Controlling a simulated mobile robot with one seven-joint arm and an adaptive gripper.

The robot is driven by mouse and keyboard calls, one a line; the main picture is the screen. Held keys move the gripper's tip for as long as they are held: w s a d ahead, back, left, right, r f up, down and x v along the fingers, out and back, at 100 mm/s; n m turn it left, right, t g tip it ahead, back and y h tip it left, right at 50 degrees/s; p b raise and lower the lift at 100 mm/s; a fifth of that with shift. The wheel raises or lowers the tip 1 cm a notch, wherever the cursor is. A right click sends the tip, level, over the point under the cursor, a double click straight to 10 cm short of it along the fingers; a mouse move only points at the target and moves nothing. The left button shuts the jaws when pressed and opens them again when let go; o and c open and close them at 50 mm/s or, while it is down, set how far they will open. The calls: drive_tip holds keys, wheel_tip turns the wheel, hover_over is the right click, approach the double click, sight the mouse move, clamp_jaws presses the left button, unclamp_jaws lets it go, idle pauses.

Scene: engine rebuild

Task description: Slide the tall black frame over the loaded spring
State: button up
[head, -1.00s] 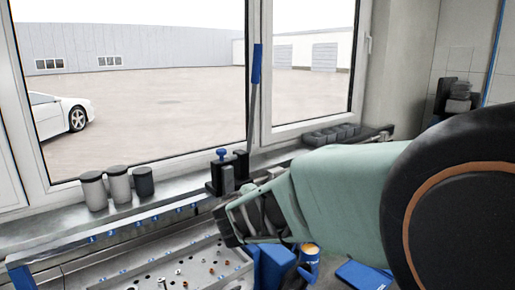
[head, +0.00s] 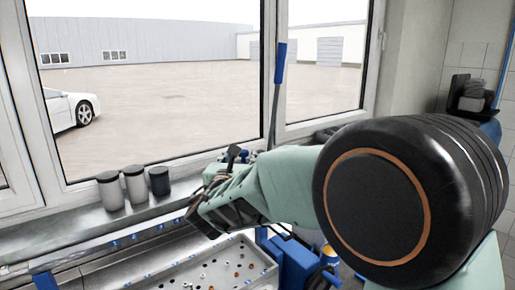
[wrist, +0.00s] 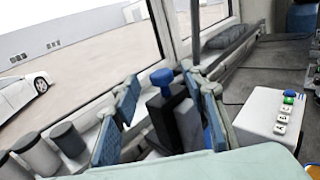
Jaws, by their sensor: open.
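A tall black upright piece with a blue knob on top (wrist: 165,105), which looks like the black frame, stands on the window ledge in the wrist view. A dark grey block (wrist: 188,125) stands close beside it. My gripper (wrist: 163,86) is open, with one blue-padded finger on each side of this black piece in the picture. I cannot tell whether they touch it. In the head view my gripper (head: 204,208) hangs over the ledge and hides most of the black piece. I cannot make out the loaded spring in either view.
Three lidded canisters (head: 134,186) stand on the ledge to the left. A long blue-handled lever (head: 279,85) rises behind my gripper. A tray with holes and small parts (head: 215,268) lies below. A white box with coloured buttons (wrist: 280,118) is at the right in the wrist view.

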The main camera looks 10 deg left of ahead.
sight(242, 153)
drive_tip(key=shift+w+p, duration=0.35)
drive_tip(key=shift+w, duration=1.5)
drive_tip(key=shift+c, duration=0.5)
clamp_jaws()
drive_tip(key=shift+a, duration=0.1)
